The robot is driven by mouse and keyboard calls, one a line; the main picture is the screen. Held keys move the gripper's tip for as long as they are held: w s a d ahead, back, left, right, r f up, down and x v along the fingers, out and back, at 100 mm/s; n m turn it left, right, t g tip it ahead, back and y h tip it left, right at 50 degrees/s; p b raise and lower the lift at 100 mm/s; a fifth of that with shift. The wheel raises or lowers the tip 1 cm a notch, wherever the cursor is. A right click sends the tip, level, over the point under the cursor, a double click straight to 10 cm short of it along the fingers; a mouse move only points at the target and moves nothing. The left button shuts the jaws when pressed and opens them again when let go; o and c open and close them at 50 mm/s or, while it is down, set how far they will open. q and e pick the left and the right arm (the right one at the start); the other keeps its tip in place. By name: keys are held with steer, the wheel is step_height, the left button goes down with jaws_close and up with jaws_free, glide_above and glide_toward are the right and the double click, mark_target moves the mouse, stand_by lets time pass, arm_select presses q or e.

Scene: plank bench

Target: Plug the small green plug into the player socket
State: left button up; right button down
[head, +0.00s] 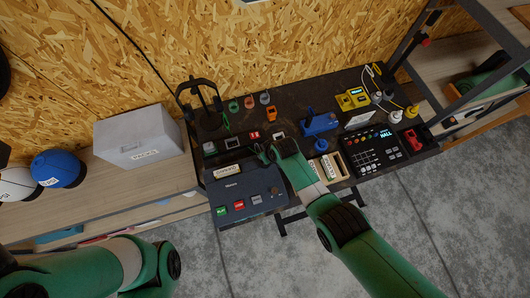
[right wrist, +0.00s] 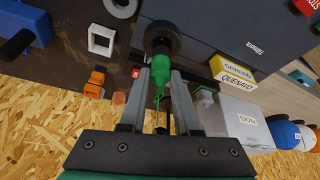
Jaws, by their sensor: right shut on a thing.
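The small green plug (right wrist: 162,68) is between the fingers of my right gripper (right wrist: 160,85) in the right wrist view, with a thin green lead trailing from it. Its front end overlaps a round black socket ring (right wrist: 162,36); I cannot tell whether it is inside or just in front. The dark player box (head: 243,190) stands at the table's front left, with green, red and grey buttons on top. In the head view my right gripper (head: 268,153) is at the player's back right edge, hiding the plug. My left arm shows at lower left, but its gripper is out of view.
A headphone stand (head: 201,100), coloured sockets and an orange piece (head: 271,115) lie behind the player. A blue device (head: 320,124), yellow boxes (head: 352,99) and a black button panel (head: 375,150) fill the right side. A grey bin (head: 138,137) stands left.

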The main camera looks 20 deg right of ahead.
steer(key=shift+f, duration=0.15)
stand_by(0.8)
steer(key=shift+f+b, duration=0.35)
steer(key=shift+b, duration=0.15)
steer(key=shift+f+b, duration=1.15)
steer(key=c, duration=0.5)
jaws_free()
steer(key=shift+c, duration=0.2)
steer(key=shift+r, duration=0.1)
